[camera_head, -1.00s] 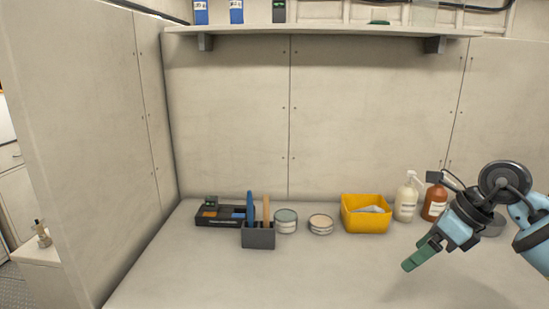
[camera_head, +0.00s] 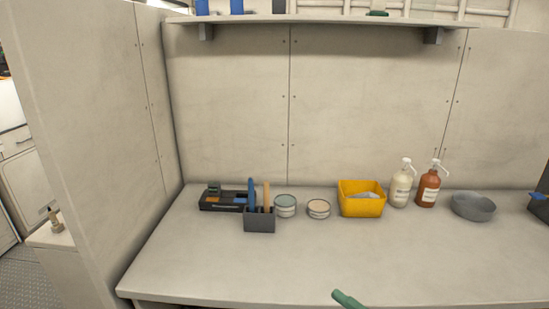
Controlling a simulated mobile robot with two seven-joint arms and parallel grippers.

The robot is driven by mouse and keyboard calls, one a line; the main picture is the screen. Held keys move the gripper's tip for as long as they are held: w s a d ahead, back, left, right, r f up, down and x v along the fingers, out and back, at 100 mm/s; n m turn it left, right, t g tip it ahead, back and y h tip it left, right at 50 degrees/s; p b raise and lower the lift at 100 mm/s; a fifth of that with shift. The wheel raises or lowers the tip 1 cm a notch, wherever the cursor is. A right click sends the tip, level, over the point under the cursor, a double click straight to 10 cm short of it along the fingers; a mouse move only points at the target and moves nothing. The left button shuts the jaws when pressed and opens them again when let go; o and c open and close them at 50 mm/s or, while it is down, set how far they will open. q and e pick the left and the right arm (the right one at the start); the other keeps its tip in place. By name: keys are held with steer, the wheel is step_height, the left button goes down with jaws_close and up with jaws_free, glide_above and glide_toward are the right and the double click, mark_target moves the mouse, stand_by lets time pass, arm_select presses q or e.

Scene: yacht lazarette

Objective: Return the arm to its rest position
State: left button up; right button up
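No object shows at the visible tip. My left gripper and arm are not in view.
The bench (camera_head: 230,275) has a wide clear front. Along its back stand a black organiser (camera_head: 222,206), a grey tool holder (camera_head: 259,222), two tins, a yellow bin (camera_head: 361,206), two pump bottles and a grey bowl (camera_head: 473,206). A partition (camera_head: 85,130) stands left; a shelf (camera_head: 320,18) is above.

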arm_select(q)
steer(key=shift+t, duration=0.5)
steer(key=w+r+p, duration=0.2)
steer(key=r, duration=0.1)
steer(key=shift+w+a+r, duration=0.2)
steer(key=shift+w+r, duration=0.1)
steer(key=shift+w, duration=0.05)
arm_select(e)
steer(key=s+d+f+m+g+h, duration=0.1)
steer(key=s+d+f+m+h, duration=0.2)
steer(key=s+f+m+h, duration=0.2)
steer(key=s+d+f+m+g+h, duration=0.1)
steer(key=s+d+f+m+h, duration=0.2)
steer(key=s+f+m, duration=0.8)
steer(key=s+d+f+m+g+h, duration=0.1)
steer(key=s+d+f+m+h, duration=0.2)
steer(key=s+f+m+h, duration=0.4)
steer(key=s+f+m, duration=0.1)
steer(key=s, duration=0.3)
steer(key=shift+s+f+g, duration=0.3)
steer(key=shift+s, duration=0.1)
